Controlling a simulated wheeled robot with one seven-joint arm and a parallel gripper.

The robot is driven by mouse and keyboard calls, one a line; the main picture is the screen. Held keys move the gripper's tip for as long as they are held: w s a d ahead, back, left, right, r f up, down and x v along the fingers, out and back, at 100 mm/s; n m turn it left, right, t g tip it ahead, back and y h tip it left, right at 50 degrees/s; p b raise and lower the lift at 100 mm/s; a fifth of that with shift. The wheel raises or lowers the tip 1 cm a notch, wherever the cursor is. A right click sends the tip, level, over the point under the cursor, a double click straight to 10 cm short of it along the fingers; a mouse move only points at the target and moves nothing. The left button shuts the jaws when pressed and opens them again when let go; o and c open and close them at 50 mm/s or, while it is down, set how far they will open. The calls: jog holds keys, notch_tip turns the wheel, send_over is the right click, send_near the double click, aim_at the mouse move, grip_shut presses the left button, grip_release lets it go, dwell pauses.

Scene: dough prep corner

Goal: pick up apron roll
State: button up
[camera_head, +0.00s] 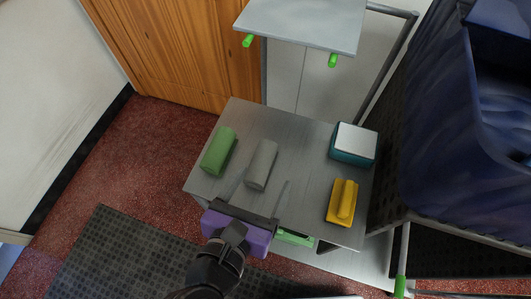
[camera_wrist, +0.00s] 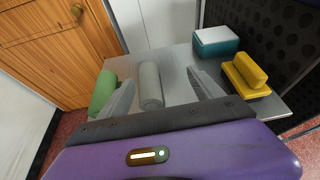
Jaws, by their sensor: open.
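Two cloth-like rolls lie on the grey metal tabletop (camera_head: 298,165): a grey roll (camera_head: 261,163) near the middle and a green roll (camera_head: 219,150) to its left. No label shows which is the apron roll. My purple gripper (camera_head: 264,178) is open at the table's front edge, its fingers pointing towards the grey roll. In the wrist view the grey roll (camera_wrist: 150,84) appears between the two fingers (camera_wrist: 160,76), closer to the left one. The green roll (camera_wrist: 103,92) is partly hidden behind the left finger. The gripper holds nothing.
A teal box with a white top (camera_head: 353,144) stands at the table's right, with a yellow block-shaped thing (camera_head: 342,202) in front of it. A raised shelf (camera_head: 302,22) is behind. A dark blue bin (camera_head: 440,120) stands at the right. The tabletop's centre right is clear.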

aim_at(261, 160)
jog(key=a, duration=0.1)
jog(key=a+f, duration=0.1)
jog(key=a, duration=0.1)
jog(key=shift+g+y, duration=0.4)
jog(key=shift+w+f, duration=0.1)
jog(key=shift+w, duration=0.15)
jog(key=x, duration=0.7)
jog(key=shift+d+f+p, duration=0.1)
jog(key=shift+f+p, duration=0.05)
jog(key=shift+p, duration=0.25)
jog(key=shift+c, duration=0.3)
jog(key=c, duration=1.4)
notch_tip(261, 160, up, 20)
jog(key=shift+r+p, duration=0.1)
jog(key=shift+p, duration=0.7)
